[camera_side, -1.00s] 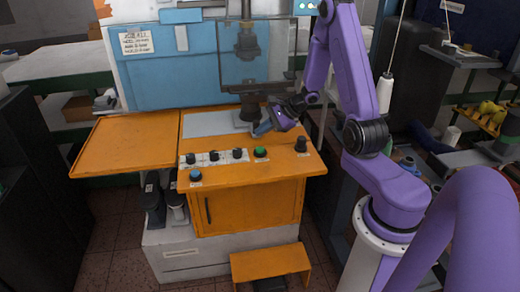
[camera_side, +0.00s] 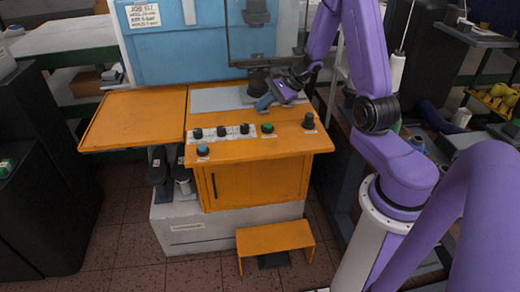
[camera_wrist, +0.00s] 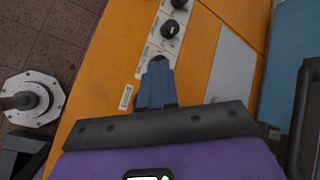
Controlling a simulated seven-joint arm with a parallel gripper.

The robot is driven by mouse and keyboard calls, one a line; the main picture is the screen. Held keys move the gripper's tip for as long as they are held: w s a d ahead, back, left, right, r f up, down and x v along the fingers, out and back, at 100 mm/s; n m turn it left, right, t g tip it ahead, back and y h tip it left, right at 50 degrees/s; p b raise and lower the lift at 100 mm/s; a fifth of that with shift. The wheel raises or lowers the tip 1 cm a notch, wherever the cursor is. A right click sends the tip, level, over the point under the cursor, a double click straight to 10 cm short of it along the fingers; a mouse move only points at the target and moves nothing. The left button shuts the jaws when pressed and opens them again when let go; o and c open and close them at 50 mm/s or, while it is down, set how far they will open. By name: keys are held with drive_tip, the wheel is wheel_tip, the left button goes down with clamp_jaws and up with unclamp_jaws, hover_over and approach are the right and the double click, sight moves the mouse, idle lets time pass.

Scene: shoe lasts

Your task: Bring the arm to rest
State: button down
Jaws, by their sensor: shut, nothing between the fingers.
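My gripper (camera_side: 264,103) is at the right in the side view, low over the orange worktop, just behind the green button (camera_side: 267,127). Its blue fingers are together with nothing between them. The fingers also show in the wrist view (camera_wrist: 157,85), pointing towards the white label strip with black knobs. I cannot tell the exact gap between the fingertips and the worktop. My purple arm reaches in from the right and is bent.
The orange machine (camera_side: 130,118) has a blue back panel (camera_side: 195,45) and a dark press column behind my gripper. A black knob (camera_side: 308,121) stands right of the green button. A small orange step (camera_side: 275,237) is on the floor. The worktop's left wing is clear.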

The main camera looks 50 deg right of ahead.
drive_tip(key=s+a+r+n+g+y, duration=0.1)
drive_tip(key=s+a+r+n+g, duration=0.3)
drive_tip(key=a+n, duration=0.4)
drive_tip(key=s+a+r+n+g+y, duration=0.1)
drive_tip(key=s+a+n+g, duration=0.2)
drive_tip(key=s+a+n, duration=0.55)
drive_tip(key=s+a+r+n+h, duration=0.1)
drive_tip(key=s+r+n+h, duration=0.1)
drive_tip(key=s+n, duration=0.5)
drive_tip(key=s+a+r+n+h, duration=0.1)
drive_tip(key=s+r+n+h, duration=0.1)
drive_tip(key=s+n+h, duration=0.3)
drive_tip(key=shift+s+a+n, duration=0.4)
drive_tip(key=shift+s+n, duration=1.25)
drive_tip(key=shift+s, duration=0.65)
